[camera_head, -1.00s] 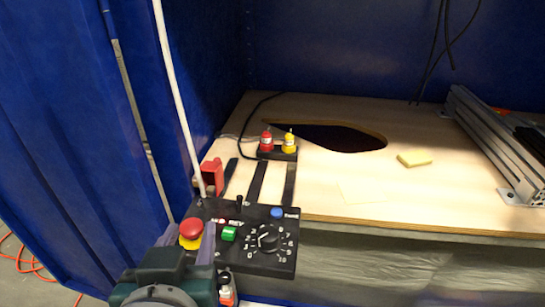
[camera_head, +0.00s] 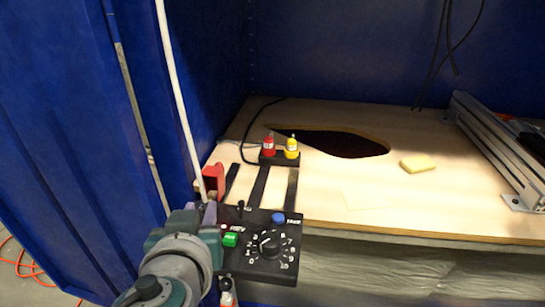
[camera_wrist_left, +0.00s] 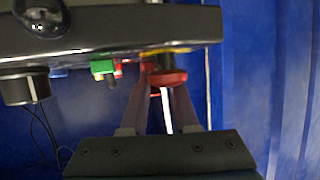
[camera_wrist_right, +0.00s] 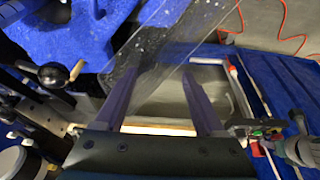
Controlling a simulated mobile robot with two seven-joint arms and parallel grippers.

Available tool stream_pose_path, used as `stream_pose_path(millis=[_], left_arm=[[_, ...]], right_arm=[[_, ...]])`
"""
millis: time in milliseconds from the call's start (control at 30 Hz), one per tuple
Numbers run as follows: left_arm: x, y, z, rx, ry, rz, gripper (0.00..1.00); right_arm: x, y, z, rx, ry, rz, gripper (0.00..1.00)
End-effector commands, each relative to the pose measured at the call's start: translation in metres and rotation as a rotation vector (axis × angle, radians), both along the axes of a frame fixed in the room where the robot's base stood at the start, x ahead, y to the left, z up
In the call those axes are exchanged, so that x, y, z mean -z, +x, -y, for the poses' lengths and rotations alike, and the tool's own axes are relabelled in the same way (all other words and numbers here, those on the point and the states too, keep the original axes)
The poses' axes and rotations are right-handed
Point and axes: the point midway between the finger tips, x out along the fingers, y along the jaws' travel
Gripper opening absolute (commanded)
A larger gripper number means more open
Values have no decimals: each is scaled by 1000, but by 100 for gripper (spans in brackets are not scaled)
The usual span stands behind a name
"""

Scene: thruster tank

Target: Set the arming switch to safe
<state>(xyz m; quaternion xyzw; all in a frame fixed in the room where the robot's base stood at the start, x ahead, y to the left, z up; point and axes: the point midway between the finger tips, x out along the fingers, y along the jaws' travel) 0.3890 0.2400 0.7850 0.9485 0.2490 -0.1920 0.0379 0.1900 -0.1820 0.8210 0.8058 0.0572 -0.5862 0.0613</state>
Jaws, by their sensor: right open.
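The black control box (camera_head: 262,264) sits at the table's front left edge, with a numbered dial (camera_head: 269,242), a green button (camera_head: 230,239) and a blue button (camera_head: 278,218). A small black toggle lever (camera_head: 240,205) stands at its back edge, beside a raised red cover (camera_head: 213,178); I cannot tell which is the arming switch or its setting. My left gripper (camera_head: 207,212) is over the box's left end. The left wrist view shows its fingers (camera_wrist_left: 162,95) apart, near a red mushroom button (camera_wrist_left: 167,77) hidden in the head view. My right gripper (camera_wrist_right: 165,88) is open and empty.
Red and yellow connectors (camera_head: 280,148) stand behind the box. A dark hole (camera_head: 345,143) cuts the tabletop, with a yellow sponge (camera_head: 418,163) and metal rail (camera_head: 495,140) to the right. A white pole (camera_head: 175,85) rises close to my left gripper.

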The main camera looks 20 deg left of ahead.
Motion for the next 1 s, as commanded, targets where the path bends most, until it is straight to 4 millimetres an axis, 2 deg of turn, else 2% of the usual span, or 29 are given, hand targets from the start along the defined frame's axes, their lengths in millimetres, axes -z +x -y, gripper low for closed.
stream_pose_path(millis=[33,233,733,1000], left_arm=[[0,0,0,0,0,0,21],[0,0,0,0,0,0,0],[-1,0,0,-1,-1,-5,0],[-9,3,-1,-3,-26,-94,0]], right_arm=[[0,0,0,-1,0,0,72],[0,0,1,-2,-3,-1,72],[-2,0,1,-3,-4,0,72],[-26,0,1,-3,-4,0,72]])
